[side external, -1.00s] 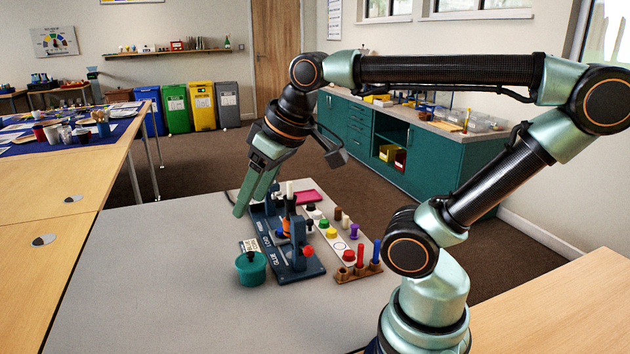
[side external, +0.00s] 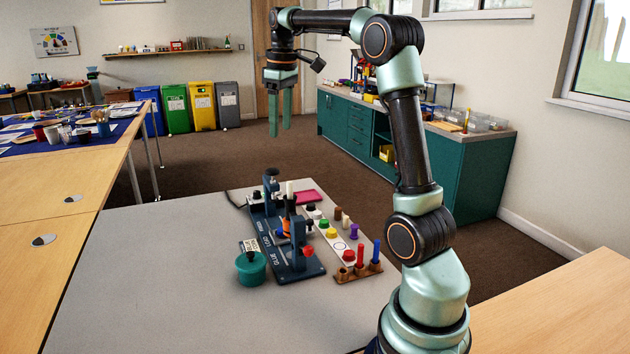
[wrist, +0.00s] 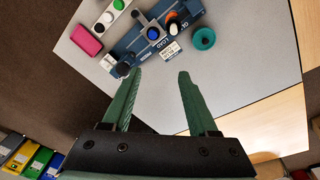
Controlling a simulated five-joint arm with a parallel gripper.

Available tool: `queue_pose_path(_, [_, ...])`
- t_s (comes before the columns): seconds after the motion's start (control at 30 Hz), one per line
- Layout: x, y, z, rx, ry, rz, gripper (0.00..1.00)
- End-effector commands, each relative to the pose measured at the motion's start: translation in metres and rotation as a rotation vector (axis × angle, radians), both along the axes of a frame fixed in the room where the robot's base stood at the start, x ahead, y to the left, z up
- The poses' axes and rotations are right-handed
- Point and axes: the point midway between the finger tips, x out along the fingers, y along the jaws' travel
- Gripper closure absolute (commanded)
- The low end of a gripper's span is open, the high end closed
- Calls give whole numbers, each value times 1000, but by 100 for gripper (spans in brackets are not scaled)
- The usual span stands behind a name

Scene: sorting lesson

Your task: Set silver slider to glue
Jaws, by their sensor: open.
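The dark blue station (side external: 284,264) stands on the grey table, with words including LOAD and GLUE along its side. It carries two posts and a red knob (side external: 308,252). In the wrist view, a grey piece (wrist: 147,20) crosses the station (wrist: 130,40) near the word LOAD. It may be the silver slider; I cannot tell for sure. In the side view the slider is not clear among the parts. My gripper (side external: 280,130) is open and empty, high above and beyond the table's far edge. Its spread fingers (wrist: 160,72) show in the wrist view with nothing between them.
A teal pot (side external: 251,269) stands close to the station's left. A white strip (side external: 342,262) with coloured pegs and a brown peg rack (side external: 360,272) lie to its right. The grey table (side external: 140,270) is clear at left.

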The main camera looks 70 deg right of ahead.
Motion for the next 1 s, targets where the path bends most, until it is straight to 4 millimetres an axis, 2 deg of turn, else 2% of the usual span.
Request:
queue_pose_path(0.03, [-1, -17, -5, 8, 17, -6, 41])
queue_pose_path(0.2, [-6, -51, -15, 27, 52, -4, 41])
queue_pose_path(0.63, [-24, -107, -38, 71, 106, -3, 41])
queue_pose_path(0.87, [-23, -105, -65, 72, 106, 1, 41])
queue_pose_path(1.0, [-23, -105, -91, 72, 106, 1, 41])
